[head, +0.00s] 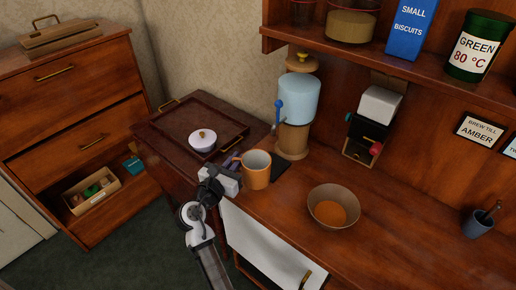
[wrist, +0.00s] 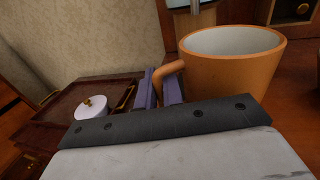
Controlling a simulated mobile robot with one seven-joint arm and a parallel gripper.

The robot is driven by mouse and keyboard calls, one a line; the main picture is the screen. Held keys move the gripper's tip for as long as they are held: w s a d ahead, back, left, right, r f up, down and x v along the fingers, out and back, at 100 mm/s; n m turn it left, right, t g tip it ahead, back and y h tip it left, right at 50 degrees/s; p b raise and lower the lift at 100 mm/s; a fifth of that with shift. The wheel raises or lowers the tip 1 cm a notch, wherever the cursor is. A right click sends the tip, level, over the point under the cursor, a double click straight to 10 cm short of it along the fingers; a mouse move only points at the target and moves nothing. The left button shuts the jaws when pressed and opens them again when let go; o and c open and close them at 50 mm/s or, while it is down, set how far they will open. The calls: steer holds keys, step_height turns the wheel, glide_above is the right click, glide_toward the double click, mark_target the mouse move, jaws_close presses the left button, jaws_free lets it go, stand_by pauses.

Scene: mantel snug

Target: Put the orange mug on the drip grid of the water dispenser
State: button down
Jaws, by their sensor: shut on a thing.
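The orange mug (head: 256,174) is upright in front of the water dispenser (head: 298,97), which has a pale blue tank, a blue tap and a wooden base. A dark flat piece (head: 287,171), apparently the drip grid, lies at the dispenser's foot, partly hidden by the mug. My gripper (head: 233,161) is at the mug's left side. In the wrist view its purple fingers (wrist: 159,90) are shut on the handle of the mug (wrist: 228,70). I cannot tell whether the mug's bottom touches the surface below. Part of the dispenser's base (wrist: 195,20) shows behind the mug.
A brown bowl (head: 334,207) stands to the right on the counter. A dark tray (head: 178,117) with a white lidded pot (head: 203,140) is at the left. A dispenser-like box (head: 370,124) hangs on the back wall under the shelf (head: 410,71).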

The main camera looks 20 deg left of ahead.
steer(key=w+b, duration=0.1)
steer(key=w, duration=0.2)
steer(key=w+d+b, duration=0.1)
steer(key=w, duration=0.6)
steer(key=shift+d+b, duration=0.25)
steer(key=shift+b, duration=0.15)
steer(key=f+b, duration=0.1)
steer(key=b, duration=0.1)
steer(key=w+f+b, duration=0.1)
steer(key=f+b, duration=0.1)
steer(key=b, duration=0.1)
steer(key=shift+f, duration=0.3)
steer(key=shift+s+r, duration=0.1)
steer(key=c, duration=1.9)
jaws_free()
steer(key=shift+f, duration=0.25)
steer(key=shift+c, duration=0.2)
steer(key=o, duration=0.4)
steer(key=shift+r, duration=0.1)
